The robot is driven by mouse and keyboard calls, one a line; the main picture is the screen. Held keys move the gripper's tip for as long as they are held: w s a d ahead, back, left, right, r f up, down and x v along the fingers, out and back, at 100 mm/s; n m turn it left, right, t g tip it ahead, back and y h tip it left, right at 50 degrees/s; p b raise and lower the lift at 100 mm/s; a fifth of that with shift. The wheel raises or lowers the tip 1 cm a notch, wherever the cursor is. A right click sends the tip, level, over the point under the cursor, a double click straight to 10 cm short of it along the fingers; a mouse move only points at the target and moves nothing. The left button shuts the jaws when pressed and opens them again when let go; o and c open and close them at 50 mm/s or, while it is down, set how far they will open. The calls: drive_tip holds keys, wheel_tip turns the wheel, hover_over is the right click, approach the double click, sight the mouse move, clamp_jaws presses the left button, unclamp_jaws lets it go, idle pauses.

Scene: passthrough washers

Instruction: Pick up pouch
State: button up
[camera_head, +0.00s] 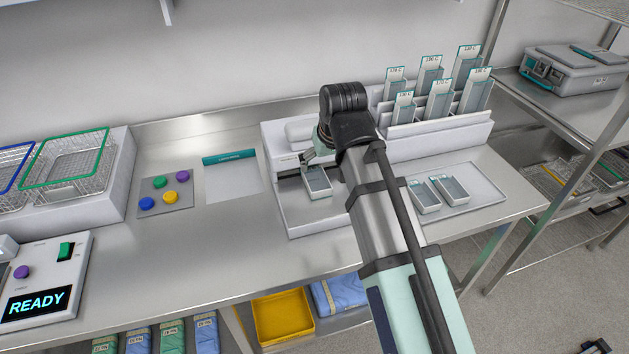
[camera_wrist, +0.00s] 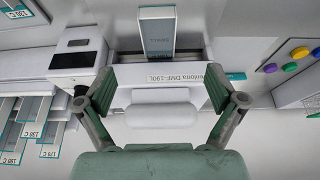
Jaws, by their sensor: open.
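A grey pouch (camera_head: 317,181) with a pale end band lies at the front of a white sealing machine (camera_head: 281,160). In the wrist view the pouch (camera_wrist: 158,34) lies beyond my fingertips, between their lines but apart from them. My gripper (camera_wrist: 160,88) is open and empty, with a white roller-like bar of the machine showing between its fingers. In the head view my gripper (camera_head: 314,157) is just behind the pouch, partly hidden by my arm. Two similar pouches (camera_head: 424,196) (camera_head: 450,188) lie on a tray (camera_head: 478,178) to the right.
Several labelled pouches (camera_head: 440,98) stand in a white rack (camera_head: 437,132) at the back right. A panel of coloured buttons (camera_head: 165,194) and a flat sheet (camera_head: 232,182) lie left of the machine. Wire baskets (camera_head: 67,162) stand further left. The front bench strip is clear.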

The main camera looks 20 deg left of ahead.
drive_tip(key=p, duration=0.1)
hover_over(319, 184)
drive_tip(key=s, duration=0.2)
drive_tip(key=f, duration=0.5)
drive_tip(key=d+f, duration=0.1)
drive_tip(key=f, duration=0.1)
drive_tip(key=shift+w+f, duration=0.15)
drive_tip(key=shift+f, duration=0.1)
drive_tip(key=shift+p+x, duration=1.15)
drive_tip(key=shift+x, duration=1.45)
drive_tip(key=shift+d, duration=0.1)
drive_tip(key=c, duration=0.9)
